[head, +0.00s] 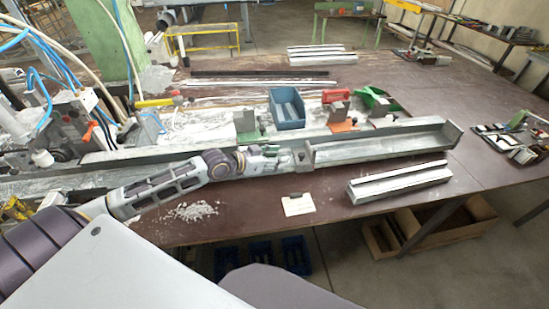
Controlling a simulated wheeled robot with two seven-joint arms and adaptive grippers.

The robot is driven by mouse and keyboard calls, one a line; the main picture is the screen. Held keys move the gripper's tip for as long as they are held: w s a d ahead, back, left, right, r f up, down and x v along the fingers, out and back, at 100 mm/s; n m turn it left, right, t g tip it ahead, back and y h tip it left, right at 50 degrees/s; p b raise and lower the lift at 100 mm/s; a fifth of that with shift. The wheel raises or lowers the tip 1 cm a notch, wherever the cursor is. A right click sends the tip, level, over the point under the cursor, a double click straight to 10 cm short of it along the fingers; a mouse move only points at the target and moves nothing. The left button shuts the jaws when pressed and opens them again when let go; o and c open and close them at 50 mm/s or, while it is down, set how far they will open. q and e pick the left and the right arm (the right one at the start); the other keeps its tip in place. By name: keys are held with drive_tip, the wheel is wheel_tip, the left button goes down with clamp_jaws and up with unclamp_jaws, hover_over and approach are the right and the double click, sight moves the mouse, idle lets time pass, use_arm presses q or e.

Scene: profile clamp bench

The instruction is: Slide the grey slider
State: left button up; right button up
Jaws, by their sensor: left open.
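My left gripper (284,157) reaches in from the left along the front of the bench. It is open, and its fingertips are at the left end of the long grey metal channel (385,147). A small grey block (302,159), which looks like the grey slider, sits at that end, just right of the fingertips. At this size I cannot tell whether the fingers touch it or stand around it. My right gripper is not in view.
A blue bin (287,108), a green-based clamp (246,124) and a red clamp (336,97) stand behind the channel. Metal profiles (398,183) lie at the front right. A white card (299,205) and pale chips (193,211) lie near the front edge.

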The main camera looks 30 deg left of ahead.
use_arm(q)
drive_tip(key=shift+s+a+r, duration=0.15)
drive_tip(key=shift+s, duration=0.2)
idle(0.7)
